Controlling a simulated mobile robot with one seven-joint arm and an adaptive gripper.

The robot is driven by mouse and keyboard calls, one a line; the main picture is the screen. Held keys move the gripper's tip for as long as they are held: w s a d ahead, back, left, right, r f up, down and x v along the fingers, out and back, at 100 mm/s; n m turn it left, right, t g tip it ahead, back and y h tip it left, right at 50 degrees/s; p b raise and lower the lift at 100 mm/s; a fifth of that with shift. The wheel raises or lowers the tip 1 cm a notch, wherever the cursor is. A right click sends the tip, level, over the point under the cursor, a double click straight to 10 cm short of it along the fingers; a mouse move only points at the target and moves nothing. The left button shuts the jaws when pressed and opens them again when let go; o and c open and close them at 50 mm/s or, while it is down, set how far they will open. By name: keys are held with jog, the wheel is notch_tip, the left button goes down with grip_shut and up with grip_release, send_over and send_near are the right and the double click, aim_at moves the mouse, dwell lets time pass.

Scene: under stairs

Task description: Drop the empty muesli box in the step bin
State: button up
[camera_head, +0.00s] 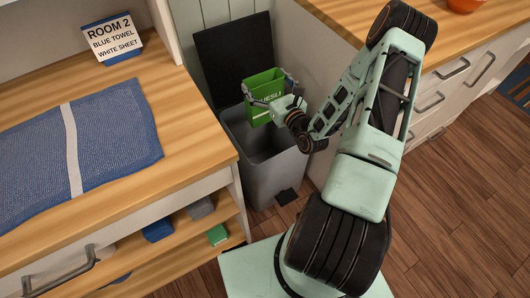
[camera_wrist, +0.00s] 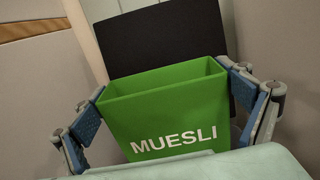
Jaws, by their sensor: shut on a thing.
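The green muesli box (camera_head: 264,88) is held upright above the mouth of the step bin, its open top facing up. In the wrist view the box (camera_wrist: 170,110) shows the word MUESLI and its hollow inside. My gripper (camera_head: 268,90) is shut on the box, with one finger pressed against each side. The grey step bin (camera_head: 262,172) stands on the floor between two counters. Its dark lid (camera_head: 234,55) is raised at the back; the lid also shows behind the box in the wrist view (camera_wrist: 165,38). The bin's floor is too dark to make out.
A wooden counter on the left holds a blue towel (camera_head: 117,137) with a white stripe and a ROOM 2 sign (camera_head: 112,40). Shelves below it hold small blue, grey and green items. A counter with drawers (camera_head: 437,98) stands on the right, with an orange bowl (camera_head: 465,5) on top.

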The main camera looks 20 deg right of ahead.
jog(key=shift+m+h, duration=0.4)
jog(key=shift+h, duration=0.3)
jog(key=f+b, duration=0.1)
jog(key=f, duration=0.1)
jog(key=w+d+f+b, duration=0.1)
jog(key=f, duration=0.1)
jog(key=d+f+b, duration=0.1)
jog(key=f, duration=0.1)
jog(key=shift+w+f, duration=0.15)
jog(key=shift+w, duration=0.1)
notch_tip(320, 180, down, 6)
jog(key=b, duration=0.5)
jog(key=o, duration=1.8)
jog(key=shift+s+d, duration=0.1)
jog(key=shift+s, duration=0.05)
jog(key=s+d, duration=0.1)
jog(key=s, duration=1)
jog(key=shift+s+r, duration=0.2)
jog(key=shift+s, duration=0.15)
